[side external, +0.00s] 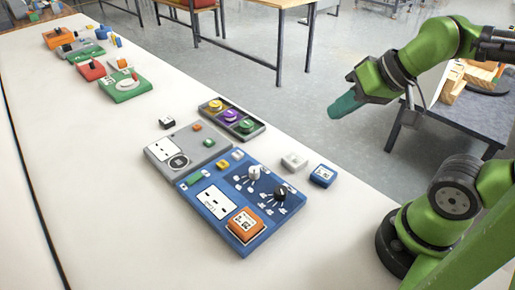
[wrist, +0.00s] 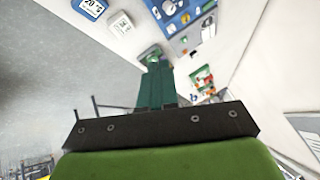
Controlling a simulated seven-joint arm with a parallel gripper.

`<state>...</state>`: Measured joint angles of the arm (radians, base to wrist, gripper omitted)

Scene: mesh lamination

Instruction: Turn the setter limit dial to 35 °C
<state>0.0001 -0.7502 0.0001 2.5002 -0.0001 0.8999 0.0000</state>
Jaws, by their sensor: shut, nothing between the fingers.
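The blue panel (side external: 228,222) lies on the white table and carries a white-topped dial (side external: 254,172) and a black dial (side external: 281,193), each ringed by small white labels. The labels are too small to read, so I cannot tell which is the setter limit dial or where it points. My gripper (side external: 333,113) is raised to the right of and behind the panel, beyond the table's edge, its teal fingers together and empty. In the wrist view my gripper (wrist: 151,55) is shut, and part of the blue panel (wrist: 172,18) shows beyond the fingertips.
A blue block (side external: 322,175) and a white block (side external: 294,161) sit right of the panel; the blue block (wrist: 91,8) reads about 20 °C in the wrist view. The table's left side is clear.

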